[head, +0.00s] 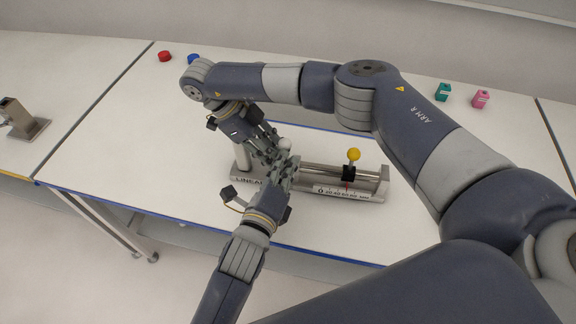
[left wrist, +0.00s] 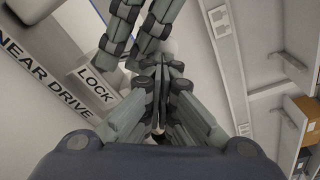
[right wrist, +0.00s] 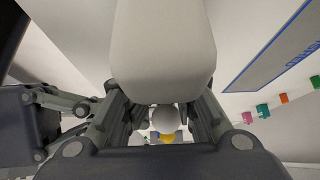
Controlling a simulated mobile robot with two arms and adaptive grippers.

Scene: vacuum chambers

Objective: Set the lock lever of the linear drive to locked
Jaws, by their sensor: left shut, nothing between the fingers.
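The linear drive (head: 375,196) stands on the table, with a rail, a scale and a lettered left end. A white ball knob (head: 284,143), apparently that of the lock lever, shows among the fingers; it also shows in the right wrist view (right wrist: 162,117). The lever's shaft and exact position are hidden. My left gripper (head: 281,172) is shut and empty at the drive's left part, close to the LOCK label (left wrist: 95,85). My right gripper (head: 273,152) comes down from behind, its fingers on both sides of the white knob. Whether they grip it I cannot tell.
A yellow knob (head: 353,154) sits on a black carriage (head: 348,174) on the rail. A pale post (head: 242,157) stands at the drive's left end. Red (head: 165,56), blue (head: 193,59), green (head: 443,91) and pink (head: 481,98) objects lie at the back. Both grippers crowd together.

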